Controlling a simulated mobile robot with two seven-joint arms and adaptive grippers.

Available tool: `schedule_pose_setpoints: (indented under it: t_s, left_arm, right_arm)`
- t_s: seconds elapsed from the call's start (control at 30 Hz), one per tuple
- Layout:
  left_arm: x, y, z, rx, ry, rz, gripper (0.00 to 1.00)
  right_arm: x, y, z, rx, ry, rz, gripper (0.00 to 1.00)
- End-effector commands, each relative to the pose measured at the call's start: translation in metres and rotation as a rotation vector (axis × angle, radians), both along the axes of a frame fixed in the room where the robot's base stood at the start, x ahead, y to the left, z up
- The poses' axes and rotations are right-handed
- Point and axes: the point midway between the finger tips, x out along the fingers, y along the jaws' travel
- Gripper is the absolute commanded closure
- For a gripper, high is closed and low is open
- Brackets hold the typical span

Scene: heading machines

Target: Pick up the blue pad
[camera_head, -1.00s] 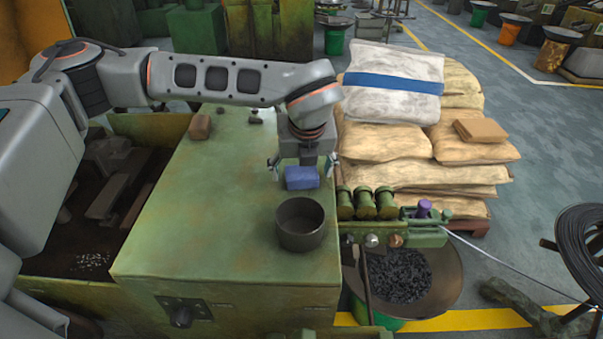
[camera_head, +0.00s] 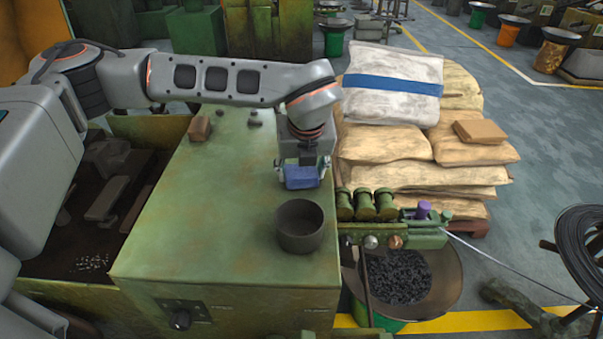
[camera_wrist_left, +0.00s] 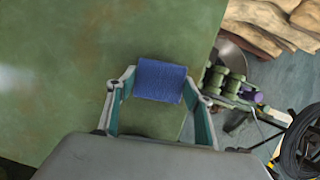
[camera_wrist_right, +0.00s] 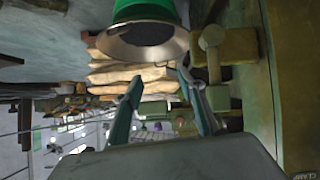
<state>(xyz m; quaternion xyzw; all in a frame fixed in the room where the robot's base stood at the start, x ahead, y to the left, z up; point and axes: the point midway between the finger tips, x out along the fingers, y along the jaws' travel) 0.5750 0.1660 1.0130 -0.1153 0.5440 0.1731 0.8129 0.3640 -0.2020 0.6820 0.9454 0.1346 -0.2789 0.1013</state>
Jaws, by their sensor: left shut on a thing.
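The blue pad (camera_head: 302,177) is a small blue block at the far right part of the green machine top (camera_head: 215,220). My left gripper (camera_head: 302,182) points down over it, with a finger on each side, shut on the pad. In the left wrist view the pad (camera_wrist_left: 160,80) sits between the two fingertips (camera_wrist_left: 158,84). I cannot tell whether its underside touches the machine top. My right gripper (camera_wrist_right: 160,78) shows only in the right wrist view, its fingers apart with nothing held between them.
A dark round bowl (camera_head: 300,238) stands on the machine top just in front of the pad. A brown block (camera_head: 200,129) lies at the back left. Stacked sacks (camera_head: 395,100) and a pan of dark metal pieces (camera_head: 440,290) are to the right. The top's left part is clear.

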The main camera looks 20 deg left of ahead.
Motion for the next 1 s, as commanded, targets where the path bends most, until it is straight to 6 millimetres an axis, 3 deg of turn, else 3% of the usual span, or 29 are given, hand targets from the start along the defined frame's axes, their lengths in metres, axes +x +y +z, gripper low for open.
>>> schedule_pose_setpoints:
  t_s: [0.27, 0.7, 1.0]
  left_arm:
    - [0.001, 0.000, 0.043, -0.002, -0.006, 0.002, 0.70]
    - [0.001, 0.000, 0.136, -0.001, -0.006, 0.003, 0.70]
    - [0.001, 0.000, 0.179, 0.000, -0.003, 0.001, 0.70]
  right_arm:
    - [0.000, 0.000, -0.005, 0.000, 0.001, -0.001, 0.60]
    - [-0.001, 0.000, -0.013, 0.001, 0.004, -0.001, 0.60]
    - [-0.002, 0.000, -0.015, 0.001, 0.005, -0.001, 0.60]
